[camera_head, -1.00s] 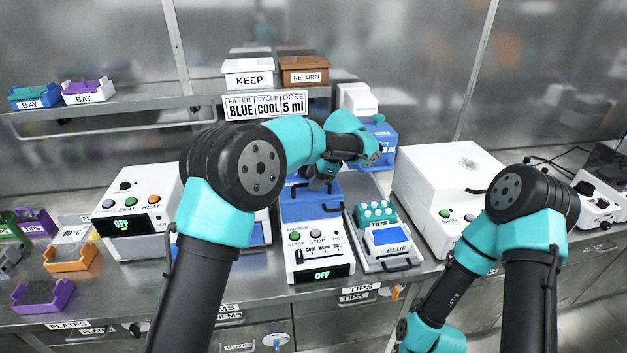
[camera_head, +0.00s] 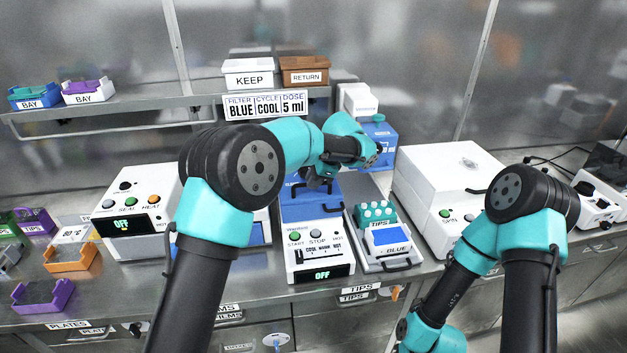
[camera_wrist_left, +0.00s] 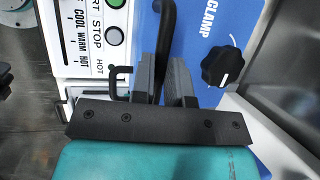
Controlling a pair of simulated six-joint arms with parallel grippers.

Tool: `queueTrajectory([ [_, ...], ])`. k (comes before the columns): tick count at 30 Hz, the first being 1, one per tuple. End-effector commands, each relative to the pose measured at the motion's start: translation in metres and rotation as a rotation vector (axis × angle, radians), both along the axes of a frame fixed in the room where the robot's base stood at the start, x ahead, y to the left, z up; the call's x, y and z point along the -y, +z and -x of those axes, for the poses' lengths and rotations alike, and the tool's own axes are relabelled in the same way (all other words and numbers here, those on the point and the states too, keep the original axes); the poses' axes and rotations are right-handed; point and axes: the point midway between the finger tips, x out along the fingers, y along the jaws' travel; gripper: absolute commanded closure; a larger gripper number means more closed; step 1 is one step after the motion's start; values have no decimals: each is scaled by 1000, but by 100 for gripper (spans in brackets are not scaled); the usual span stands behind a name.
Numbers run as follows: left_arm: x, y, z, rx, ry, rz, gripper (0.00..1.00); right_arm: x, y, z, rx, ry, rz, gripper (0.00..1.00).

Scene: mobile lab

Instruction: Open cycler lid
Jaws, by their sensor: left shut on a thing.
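The cycler (camera_head: 318,256) is a white machine with a blue lid (camera_head: 311,209), START and STOP buttons, a COOL/WARM/HOT slider and a display reading OFF. The lid looks down on the body. My left gripper (camera_head: 318,180) is over the back of the lid, partly hidden by my own wrist. In the left wrist view, the left gripper (camera_wrist_left: 162,78) is shut on the lid's black handle (camera_wrist_left: 164,28), which runs between its fingers. The blue lid (camera_wrist_left: 199,30) there carries the word CLAMP and a black knob (camera_wrist_left: 222,66).
A rack with teal tips and a blue box (camera_head: 387,240) stands close to the cycler's right. A large white machine (camera_head: 450,180) is further right, and a sealer (camera_head: 135,205) is at left. A shelf (camera_head: 150,103) with bins runs behind.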

Motion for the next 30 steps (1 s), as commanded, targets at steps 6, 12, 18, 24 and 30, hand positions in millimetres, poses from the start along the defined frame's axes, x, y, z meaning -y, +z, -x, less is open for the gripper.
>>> queueTrajectory([
  [6,0,0,0,0,0,0,100,0,0,0,0,0,0,57],
  [12,-1,9,-9,4,1,1,100,0,0,0,0,0,0,57],
  [18,-5,27,-27,5,2,2,100,0,0,0,0,0,0,57],
  [24,-9,41,-44,4,1,1,100,0,0,0,0,0,0,57],
  [30,-12,50,-60,2,1,1,100,0,0,0,0,0,0,57],
])
